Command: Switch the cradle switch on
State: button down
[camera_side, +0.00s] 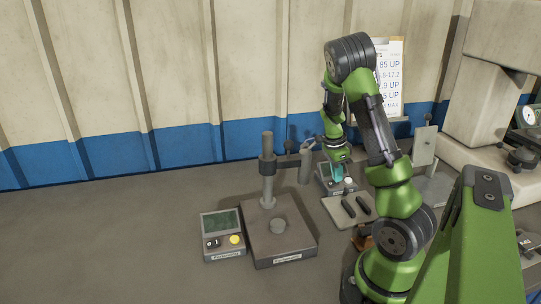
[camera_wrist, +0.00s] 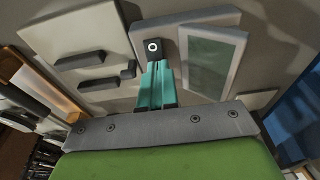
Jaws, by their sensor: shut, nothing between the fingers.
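The switch (camera_wrist: 153,46) is a small black block with a white ring, on a grey box with a dark green screen (camera_wrist: 210,65) in the wrist view. I take it for the cradle switch; no label on it is readable. My gripper (camera_wrist: 157,68) has teal fingers held together and empty, with the tips just at the near edge of the switch. I cannot tell whether they touch it.
A light plate with dark bars (camera_side: 348,209) lies close in front of the box. A post stand (camera_side: 267,170) with an arm is to its left. The bench at far left is clear.

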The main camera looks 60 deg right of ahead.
jog(key=shift+s+d+f+t+y, duration=0.1)
jog(key=shift+f+t+y, duration=0.2)
jog(key=shift+w+a, duration=0.65)
jog(key=shift+a, duration=0.1)
jog(key=shift+r, duration=0.1)
jog(key=shift+d+r, duration=0.1)
jog(key=shift+r, duration=0.4)
notch_tip(320, 180, up, 13)
jog(key=w+a, duration=0.1)
jog(key=a, duration=0.1)
jog(key=shift+w, duration=0.35)
